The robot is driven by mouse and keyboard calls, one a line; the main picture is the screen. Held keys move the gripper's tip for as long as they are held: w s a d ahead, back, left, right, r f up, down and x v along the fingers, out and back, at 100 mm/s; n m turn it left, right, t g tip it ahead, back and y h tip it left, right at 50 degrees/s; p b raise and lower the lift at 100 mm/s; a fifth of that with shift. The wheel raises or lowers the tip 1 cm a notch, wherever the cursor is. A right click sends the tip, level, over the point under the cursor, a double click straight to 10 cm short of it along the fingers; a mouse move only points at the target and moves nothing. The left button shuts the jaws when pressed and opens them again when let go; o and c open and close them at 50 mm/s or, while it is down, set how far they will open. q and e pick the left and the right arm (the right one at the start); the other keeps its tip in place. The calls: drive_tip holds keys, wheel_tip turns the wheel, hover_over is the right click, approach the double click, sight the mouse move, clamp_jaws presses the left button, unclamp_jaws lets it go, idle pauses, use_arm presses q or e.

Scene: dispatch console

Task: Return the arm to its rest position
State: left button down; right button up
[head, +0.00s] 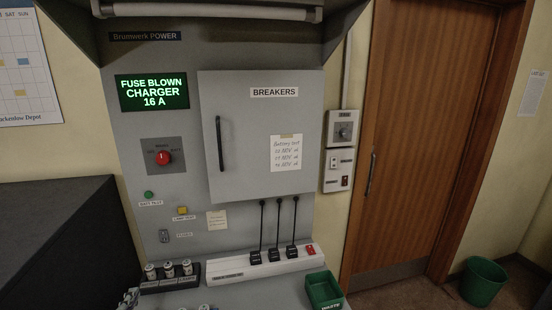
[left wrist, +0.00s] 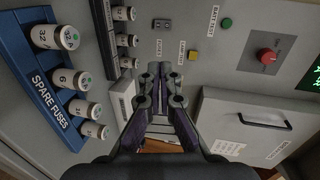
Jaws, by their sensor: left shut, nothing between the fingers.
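My left gripper (head: 130,298) shows only as a small part at the bottom left edge of the head view, in front of the console. In the left wrist view its two fingers (left wrist: 160,76) are together and hold nothing. They point at the grey console panel (left wrist: 200,70) and look clear of it. Most of the left arm is out of the head view. My right gripper is in neither view.
A display (head: 152,92) reads FUSE BLOWN CHARGER 16 A. The breaker door (head: 240,170) is closed. Fuses stand in a black holder (head: 165,287); a blue spare fuses rack (left wrist: 35,85) is at left in the wrist view. A green waste bin (head: 324,291) stands at the right.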

use_arm(q)
drive_tip(key=s+d+f+n+g+h, duration=0.2)
drive_tip(key=s+d+f+n+g, duration=0.45)
drive_tip(key=s, duration=0.35)
drive_tip(key=s+d+f+n+g+h, duration=0.1)
drive_tip(key=s+d+f+n+g, duration=0.5)
drive_tip(key=s, duration=0.3)
wheel_tip(320, 180, down, 27)
drive_tip(key=s+a+n+b, duration=0.2)
drive_tip(key=a, duration=0.1)
drive_tip(key=s+a+f+g+b, duration=0.1)
drive_tip(key=s+f, duration=1.8)
drive_tip(key=shift+s+f+b, duration=0.3)
drive_tip(key=shift+f+b, duration=0.05)
drive_tip(key=shift+f, duration=0.05)
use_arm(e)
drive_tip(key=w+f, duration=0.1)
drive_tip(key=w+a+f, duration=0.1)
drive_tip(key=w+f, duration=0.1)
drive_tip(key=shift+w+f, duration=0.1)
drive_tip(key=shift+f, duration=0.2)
